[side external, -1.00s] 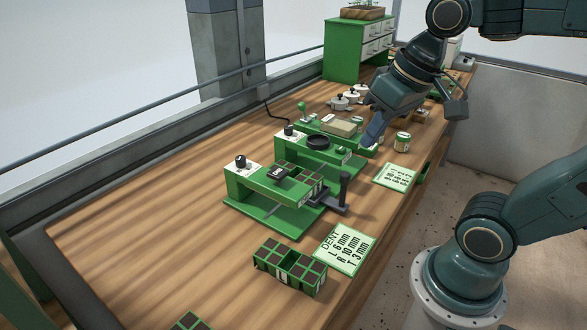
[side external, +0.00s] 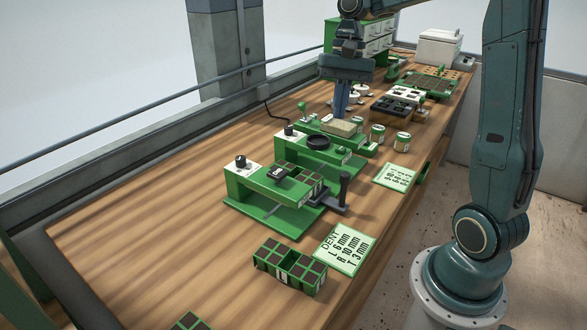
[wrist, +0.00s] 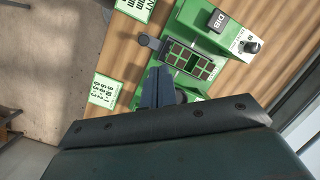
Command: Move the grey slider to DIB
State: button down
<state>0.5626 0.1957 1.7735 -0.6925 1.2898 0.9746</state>
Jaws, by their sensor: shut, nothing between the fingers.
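A green station (side external: 290,217) with a raised bridge stands in the middle of the table. A dark grey block (side external: 281,173) sits on the bridge; in the wrist view the block (wrist: 219,20) reads DIB. A dark grey piece with an upright handle (side external: 343,190) is at the station's right end, beside a soil-filled cell tray (side external: 300,177); it also shows in the wrist view (wrist: 150,41). I cannot tell for sure which is the slider. My gripper (side external: 341,113) is shut and empty, pointing down above the far stations, apart from both pieces.
A DENT card (side external: 345,247) and a loose cell tray (side external: 290,268) lie in front. The table's left is clear.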

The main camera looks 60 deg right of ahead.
jog(key=d+f+m+g+y, duration=0.1)
jog(key=d+f+m, duration=0.1)
jog(key=d+f, duration=0.2)
jog(key=d, duration=0.3)
jog(key=shift+w+d+m, duration=0.25)
jog(key=shift+w+m, duration=0.05)
jog(key=shift+w, duration=0.1)
jog(key=shift+a+f, duration=0.1)
jog(key=shift+f, duration=0.15)
jog(key=x, duration=0.7)
jog(key=s+a+x, duration=0.1)
jog(key=x, duration=0.2)
jog(key=shift+a+r, duration=0.15)
jog(key=shift+a, duration=0.05)
jog(key=shift+s+a, duration=0.25)
jog(key=shift+a, duration=0.25)
jog(key=shift+s+a, duration=0.25)
jog(key=shift+a, duration=0.25)
